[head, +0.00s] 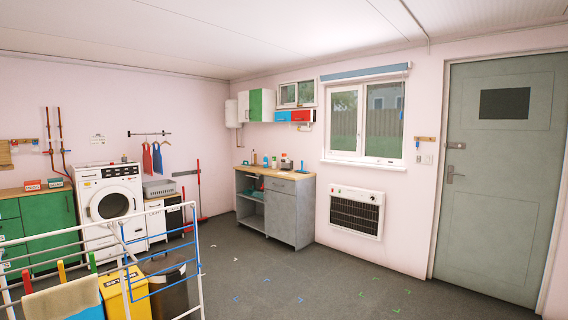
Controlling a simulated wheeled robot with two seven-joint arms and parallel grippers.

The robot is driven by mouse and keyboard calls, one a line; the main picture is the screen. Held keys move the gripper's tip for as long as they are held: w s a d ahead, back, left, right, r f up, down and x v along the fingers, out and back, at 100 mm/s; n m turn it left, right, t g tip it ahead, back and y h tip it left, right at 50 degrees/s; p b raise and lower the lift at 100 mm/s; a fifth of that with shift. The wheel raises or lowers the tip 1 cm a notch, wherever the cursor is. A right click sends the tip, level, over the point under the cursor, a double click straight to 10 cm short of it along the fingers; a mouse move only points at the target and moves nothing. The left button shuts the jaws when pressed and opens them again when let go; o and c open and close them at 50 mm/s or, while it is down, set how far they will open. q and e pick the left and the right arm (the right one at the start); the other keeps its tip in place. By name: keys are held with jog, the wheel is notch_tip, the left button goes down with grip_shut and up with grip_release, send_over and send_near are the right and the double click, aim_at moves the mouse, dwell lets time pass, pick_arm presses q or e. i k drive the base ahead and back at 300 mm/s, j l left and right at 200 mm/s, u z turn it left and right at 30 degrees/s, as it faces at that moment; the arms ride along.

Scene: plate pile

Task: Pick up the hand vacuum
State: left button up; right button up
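I cannot pick out a hand vacuum for certain in the head view. Small items (286,164) stand on the wooden top of the grey cabinet (290,205) in the far corner, among them bottles, too small to identify. A small red and teal item (257,184) sits in the open shelf side of that cabinet and is also too small to name. Neither of my grippers is in view.
A white and blue drying rack (160,245) stands close at the left, with a yellow bin (125,295) and dark bin (170,285) by it. A washing machine (109,205) is behind. A wall heater (356,212) and grey door (497,180) are right. The middle floor is open.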

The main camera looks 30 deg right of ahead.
aim_at(285, 164)
jog(key=i+l+z, duration=0.25)
jog(key=i, duration=0.15)
jog(key=i+z, duration=0.25)
jog(key=i, duration=0.15)
jog(key=i+z, duration=0.25)
jog(key=i, duration=2.65)
jog(key=i+z, duration=0.25)
jog(key=i, duration=0.2)
jog(key=i+j+z, duration=0.2)
jog(key=i, duration=0.25)
jog(key=i+j+z, duration=0.25)
jog(key=i, duration=0.2)
jog(key=i+j+z, duration=0.25)
jog(key=i, duration=0.2)
jog(key=j, duration=0.05)
